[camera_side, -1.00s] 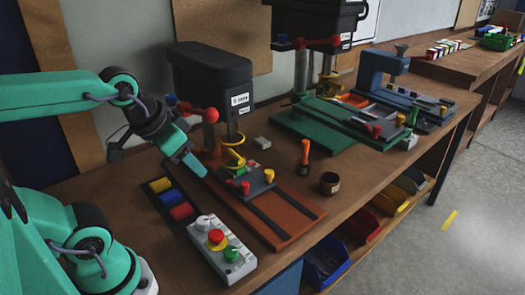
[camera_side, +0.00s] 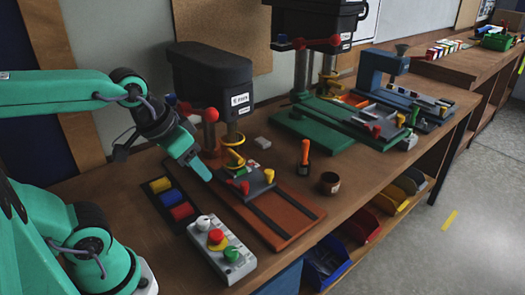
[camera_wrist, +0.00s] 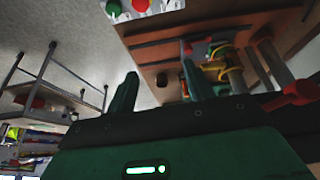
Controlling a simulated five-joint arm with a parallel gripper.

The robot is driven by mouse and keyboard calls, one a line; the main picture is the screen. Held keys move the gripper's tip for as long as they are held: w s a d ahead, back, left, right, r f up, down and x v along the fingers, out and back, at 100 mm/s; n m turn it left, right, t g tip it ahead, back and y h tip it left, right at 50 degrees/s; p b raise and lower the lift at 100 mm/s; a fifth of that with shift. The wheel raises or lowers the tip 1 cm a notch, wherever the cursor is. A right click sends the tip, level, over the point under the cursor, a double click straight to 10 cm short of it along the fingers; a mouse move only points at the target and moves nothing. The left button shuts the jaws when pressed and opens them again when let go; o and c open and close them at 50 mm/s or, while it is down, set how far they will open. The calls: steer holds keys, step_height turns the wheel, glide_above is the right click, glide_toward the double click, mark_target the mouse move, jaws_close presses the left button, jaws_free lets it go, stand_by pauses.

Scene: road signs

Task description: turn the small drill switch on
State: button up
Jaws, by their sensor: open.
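The small drill (camera_side: 212,75) has a black head and stands on an orange-brown base at the left of the bench. A grey switch box (camera_side: 222,252) lies in front of it, with a white knob (camera_side: 204,222), a red button (camera_side: 216,236) on yellow and a green knob (camera_side: 232,254). Part of the box shows at the top edge of the wrist view (camera_wrist: 152,9). My gripper (camera_side: 203,173) is above the bench, behind the box and close to the drill's base, touching neither as far as I can tell. Its two fingers (camera_wrist: 160,92) are apart and empty in the wrist view.
A dark tray with yellow, red and blue pieces (camera_side: 173,203) lies left of the box. An orange-handled tool (camera_side: 305,155) and a dark cup (camera_side: 329,183) stand to the right. A larger drill on a green base (camera_side: 312,132) is farther back.

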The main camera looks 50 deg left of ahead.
mark_target(231, 251)
steer(key=shift+w+d+f+n+g, duration=0.25)
steer(key=shift+d+f+n+g, duration=0.55)
steer(key=shift+d+f, duration=0.85)
steer(key=shift+w+d+f+n+g, duration=0.25)
steer(key=shift+d+f+n+g, duration=0.35)
steer(key=shift+d+f+g, duration=0.95)
steer(key=shift+w+d+f+n+g, duration=0.25)
steer(key=shift+d+f+n, duration=0.7)
steer(key=shift+f, duration=1.25)
steer(key=shift+d+f+m, duration=0.1)
steer(key=shift+d+m, duration=0.15)
steer(key=shift+f, duration=3.8)
steer(key=c, duration=1)
